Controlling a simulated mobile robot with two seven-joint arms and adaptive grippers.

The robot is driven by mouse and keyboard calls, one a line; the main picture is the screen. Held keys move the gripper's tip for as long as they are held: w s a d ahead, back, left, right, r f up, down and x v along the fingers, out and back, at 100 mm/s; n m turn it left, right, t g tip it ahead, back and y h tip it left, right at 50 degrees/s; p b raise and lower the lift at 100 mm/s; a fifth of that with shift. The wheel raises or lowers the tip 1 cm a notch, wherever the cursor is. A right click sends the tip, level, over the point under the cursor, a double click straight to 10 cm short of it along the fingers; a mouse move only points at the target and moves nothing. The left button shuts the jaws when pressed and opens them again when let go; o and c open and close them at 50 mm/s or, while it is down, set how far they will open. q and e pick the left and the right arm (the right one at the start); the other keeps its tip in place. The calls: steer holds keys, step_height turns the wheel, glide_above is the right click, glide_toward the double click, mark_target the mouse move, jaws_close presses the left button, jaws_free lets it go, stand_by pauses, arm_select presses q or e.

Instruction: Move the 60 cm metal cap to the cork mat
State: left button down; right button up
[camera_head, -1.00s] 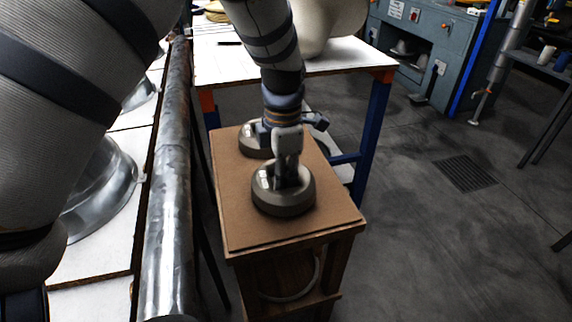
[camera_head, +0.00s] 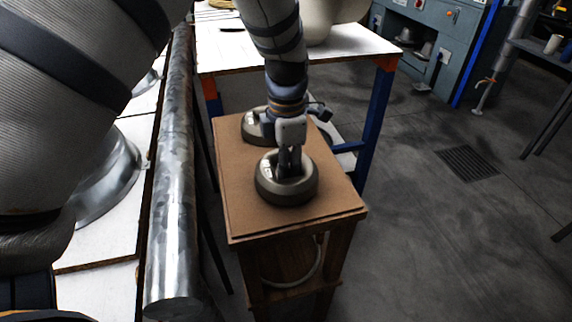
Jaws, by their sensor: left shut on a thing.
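A round grey metal cap (camera_head: 287,190) is on or just above the brown cork mat (camera_head: 245,222), near the mat's middle. Whether it touches the mat is hard to tell. My left gripper (camera_head: 288,172) points down into the top of this cap and is shut on it. A second, similar round metal cap (camera_head: 254,128) sits behind it on the mat, partly hidden by the gripper. My right gripper is not in view.
The mat tops a small wooden stand (camera_head: 290,258). A thick metal pipe (camera_head: 172,230) runs along its left, beside white boards with metal hat shapes (camera_head: 105,185). A white table (camera_head: 345,55) with blue legs stands behind. Open floor with a drain grate (camera_head: 466,162) lies right.

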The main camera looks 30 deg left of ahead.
arm_select(q)
steer(key=shift+f, duration=0.1)
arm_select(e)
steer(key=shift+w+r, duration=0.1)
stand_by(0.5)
arm_select(q)
steer(key=c, duration=1.5)
jaws_free()
steer(key=shift+s+f, duration=0.1)
steer(key=shift+r+p, duration=0.8)
steer(key=shift+r, duration=1.8)
steer(key=shift+r+p, duration=0.3)
steer(key=shift+r, duration=0.9)
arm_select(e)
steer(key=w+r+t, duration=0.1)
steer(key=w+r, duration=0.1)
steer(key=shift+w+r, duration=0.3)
arm_select(q)
steer(key=shift+f, duration=0.1)
